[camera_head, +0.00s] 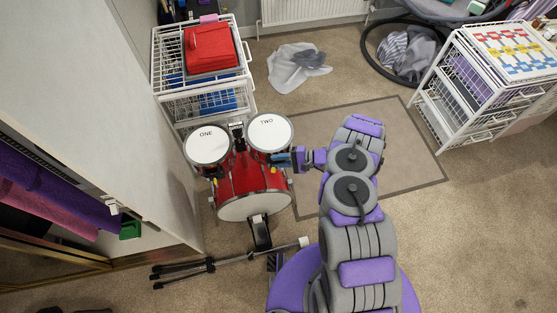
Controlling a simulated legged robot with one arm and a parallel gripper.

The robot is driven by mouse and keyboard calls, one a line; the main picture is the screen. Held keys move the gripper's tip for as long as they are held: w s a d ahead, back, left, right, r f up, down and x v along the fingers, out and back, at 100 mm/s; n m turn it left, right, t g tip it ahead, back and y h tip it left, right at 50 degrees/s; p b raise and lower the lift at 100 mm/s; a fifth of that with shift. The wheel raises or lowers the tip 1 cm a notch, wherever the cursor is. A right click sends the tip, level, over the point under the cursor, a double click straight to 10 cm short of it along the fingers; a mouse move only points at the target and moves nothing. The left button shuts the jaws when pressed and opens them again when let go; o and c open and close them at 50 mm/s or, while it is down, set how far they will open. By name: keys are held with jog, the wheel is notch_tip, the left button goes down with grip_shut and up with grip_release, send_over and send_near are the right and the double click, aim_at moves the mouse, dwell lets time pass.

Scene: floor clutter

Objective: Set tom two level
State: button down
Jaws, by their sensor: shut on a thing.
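A red toy drum kit (254,186) stands on the carpet at centre left. Its two white-topped toms sit above the bass drum, labelled ONE and TWO. Tom one (207,145) is on the left. Tom two (270,133) is on the right and its top looks slightly tilted. My gripper (284,160) reaches in from the right at the lower right side of tom two and is shut there on a part by its rim. The exact grip is too small to make out. The pedal (261,232) sits in front of the bass drum.
A black folded stand (208,266) lies on the floor at the lower left. A wire drawer rack (165,65) with a red bag (209,47) stands behind the drums. A white drawer unit (440,112) is at right. A bordered rug (415,150) and open carpet lie to the right.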

jog(key=shift+w+r, duration=0.15)
jog(key=c, duration=1.2)
grip_release()
jog(key=shift+o, duration=0.2)
jog(key=w+p+v, duration=0.1)
jog(key=p+v, duration=0.2)
jog(key=v, duration=1.4)
jog(key=shift+s+d+r, duration=0.15)
jog(key=shift+s+d, duration=0.1)
jog(key=shift+s, duration=0.1)
